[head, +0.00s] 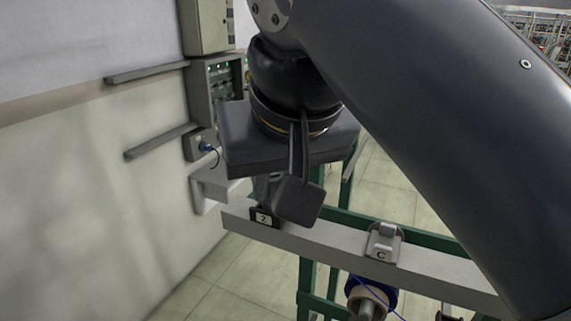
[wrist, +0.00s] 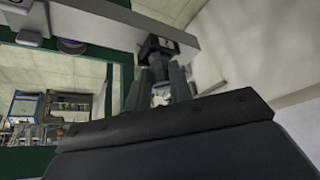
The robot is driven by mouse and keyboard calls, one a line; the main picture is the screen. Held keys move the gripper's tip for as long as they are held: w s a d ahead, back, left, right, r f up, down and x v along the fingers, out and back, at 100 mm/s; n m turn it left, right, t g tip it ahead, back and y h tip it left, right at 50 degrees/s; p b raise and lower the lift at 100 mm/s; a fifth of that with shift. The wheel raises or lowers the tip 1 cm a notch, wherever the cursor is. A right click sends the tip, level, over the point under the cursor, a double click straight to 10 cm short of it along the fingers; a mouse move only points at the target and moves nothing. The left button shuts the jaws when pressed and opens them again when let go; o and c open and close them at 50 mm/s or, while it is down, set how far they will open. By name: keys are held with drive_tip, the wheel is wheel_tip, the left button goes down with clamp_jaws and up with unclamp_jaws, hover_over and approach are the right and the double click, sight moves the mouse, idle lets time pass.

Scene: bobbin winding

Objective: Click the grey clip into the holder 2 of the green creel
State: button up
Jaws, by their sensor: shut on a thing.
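My gripper (head: 277,198) is at the left end of the pale rail (head: 335,248) of the green creel, right by the holder marked 2 (head: 263,217). In the wrist view its two fingers (wrist: 161,80) are shut on a small light grey piece, which looks like the grey clip (wrist: 161,95). The dark holder 2 (wrist: 161,44) is just beyond the fingertips in that view. The nearer finger hides most of the clip and part of the holder in the head view. I cannot tell whether the clip is seated in the holder.
A grey holder marked C (head: 383,243) sits further right on the rail. A bobbin with blue thread (head: 370,297) hangs below it. The creel's green frame (head: 345,216) runs behind the rail. A wall (head: 80,190) with a control box (head: 218,85) and grey ledges stands at left.

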drive_tip(key=shift+f, duration=0.35)
drive_tip(key=o, duration=1)
drive_tip(key=shift+r, duration=0.15)
drive_tip(key=p+v, duration=0.1)
drive_tip(key=v, duration=0.9)
drive_tip(key=shift+s+r, duration=0.15)
drive_tip(key=shift+r, duration=0.1)
